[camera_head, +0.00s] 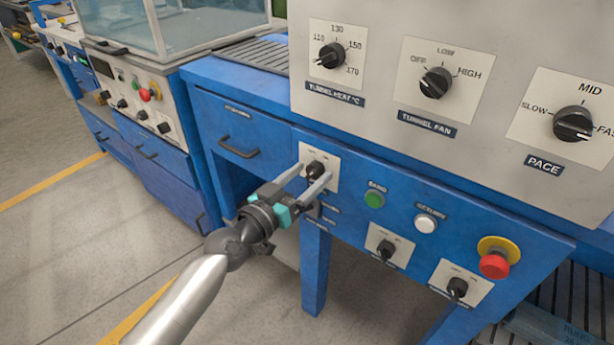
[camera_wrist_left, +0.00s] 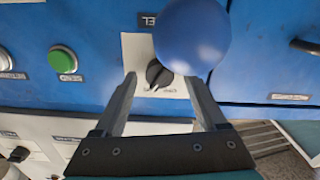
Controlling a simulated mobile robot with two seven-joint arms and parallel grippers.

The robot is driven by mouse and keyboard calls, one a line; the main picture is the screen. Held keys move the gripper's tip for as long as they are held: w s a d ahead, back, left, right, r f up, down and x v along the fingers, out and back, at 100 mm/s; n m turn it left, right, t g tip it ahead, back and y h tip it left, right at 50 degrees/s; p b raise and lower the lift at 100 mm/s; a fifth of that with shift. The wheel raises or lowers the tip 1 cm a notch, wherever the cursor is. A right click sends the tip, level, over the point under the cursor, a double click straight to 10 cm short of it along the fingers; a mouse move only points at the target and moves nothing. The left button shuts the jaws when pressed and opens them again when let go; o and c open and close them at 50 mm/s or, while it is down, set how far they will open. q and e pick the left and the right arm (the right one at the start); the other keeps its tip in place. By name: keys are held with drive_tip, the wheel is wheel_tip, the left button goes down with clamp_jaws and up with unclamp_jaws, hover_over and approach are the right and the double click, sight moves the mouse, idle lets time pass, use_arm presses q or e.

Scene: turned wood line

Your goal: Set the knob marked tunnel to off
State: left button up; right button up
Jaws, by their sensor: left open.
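A small black knob (camera_head: 315,170) on a white plate sits on the blue front panel. Its label is mostly hidden in the head view; in the wrist view (camera_wrist_left: 157,74) the picture is upside down and the visible label end (camera_wrist_left: 147,20) looks like "EL". There its pointer aims down-left, towards one of two small words too blurred to read. My left gripper (camera_head: 306,179) is open, its fingers on either side of the knob; contact is unclear. A blue ball (camera_wrist_left: 195,37) covers part of the plate and label in the wrist view. My right gripper is not in view.
To the right are a green button (camera_head: 375,199), a white button (camera_head: 425,223), a red stop button (camera_head: 494,264) and two more black knobs (camera_head: 386,249). A drawer handle (camera_head: 238,147) protrudes left.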

use_arm(q)
drive_tip(key=shift+c, duration=0.4)
clamp_jaws()
